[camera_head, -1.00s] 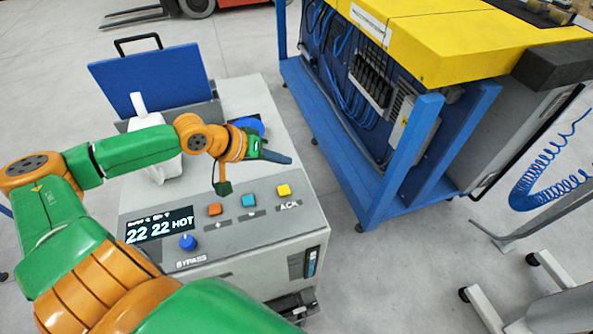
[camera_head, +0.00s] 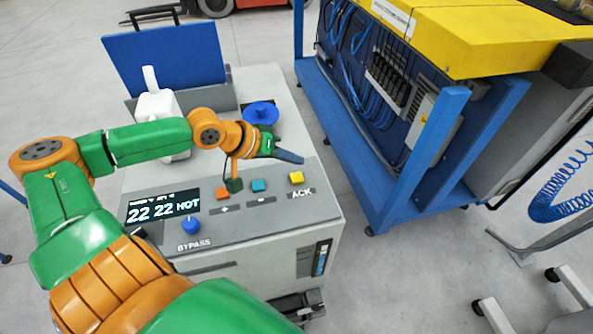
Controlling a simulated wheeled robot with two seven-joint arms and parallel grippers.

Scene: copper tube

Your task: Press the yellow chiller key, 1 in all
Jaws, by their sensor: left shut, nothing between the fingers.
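The grey chiller (camera_head: 270,205) stands in front of me with a sloped panel. The yellow key (camera_head: 296,178) is at the right of its key row, above the "ACK" label. To its left are a teal key (camera_head: 259,185) and an orange key (camera_head: 222,193). My left gripper (camera_head: 290,157) is shut and empty. Its tip hangs above the panel, just behind the yellow key in the picture, apart from it. The display (camera_head: 163,207) reads "22 22 HOT". A blue knob (camera_head: 191,224) sits above "BYPASS". My right gripper is not in view.
A white container (camera_head: 158,105) and a blue round cap (camera_head: 261,113) are on the chiller's top, with a raised blue lid (camera_head: 165,55) behind. A blue-framed machine with a yellow top (camera_head: 470,40) stands at right. Grey floor lies between.

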